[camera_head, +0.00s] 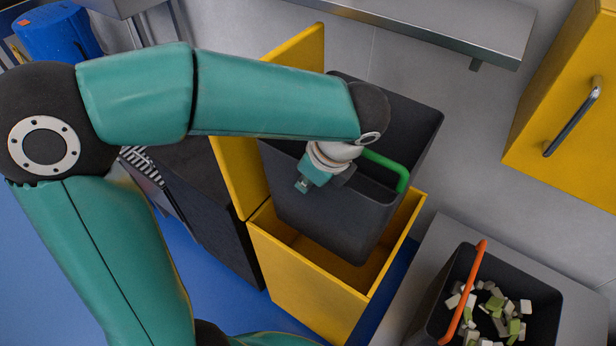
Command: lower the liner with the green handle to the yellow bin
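The dark grey liner (335,215) hangs slightly tilted at the mouth of the yellow bin (305,290), its lower end inside the bin's rim. Its green handle (388,165) crosses the liner's top, and one end runs behind my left wrist. My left gripper (345,172) is at this handle and appears shut on it; the fingertips are mostly hidden by the wrist. The liner's walls stand well above the bin's front rim. The bin's depth below the liner is hidden. My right gripper is not in view.
A dark tub with an orange handle (466,290) holds several white and green blocks on a grey surface at lower right. A yellow cabinet (560,100) and a metal shelf (440,30) are on the wall. A dark unit (215,215) stands left of the bin. A blue container (55,35) is at upper left.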

